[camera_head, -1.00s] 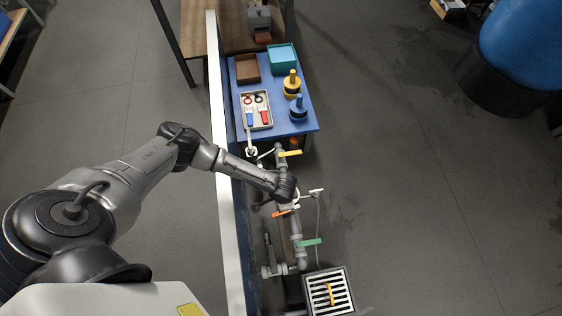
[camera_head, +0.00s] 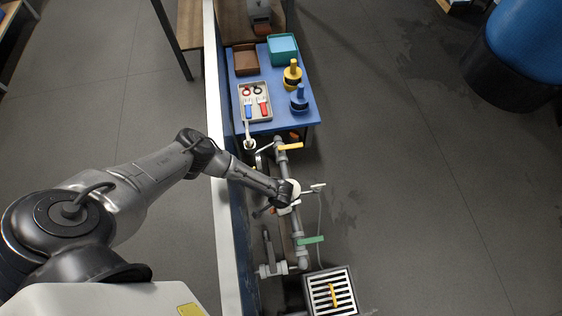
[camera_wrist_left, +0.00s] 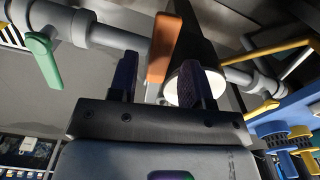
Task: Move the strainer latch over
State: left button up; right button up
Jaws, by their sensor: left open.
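In the left wrist view an orange lever (camera_wrist_left: 163,48), which looks like the strainer latch, stands beside a dark cylindrical body (camera_wrist_left: 196,45) with a pale round end (camera_wrist_left: 180,86). My left gripper (camera_wrist_left: 160,80) is open. Its two dark fingers stand apart, and the lever shows between them, beyond the tips; I cannot tell whether they touch it. My right gripper is not in view.
A green valve handle (camera_head: 311,239) and a yellow one (camera_head: 291,147) lie along the pipe. A blue table (camera_head: 300,125) with trays stands beyond. A floor drain grate (camera_head: 331,292) is nearer. A white-topped wall (camera_head: 222,190) runs under my left arm.

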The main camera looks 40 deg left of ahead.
pick_arm(q)
jog(key=shift+f, duration=0.55)
grip_shut()
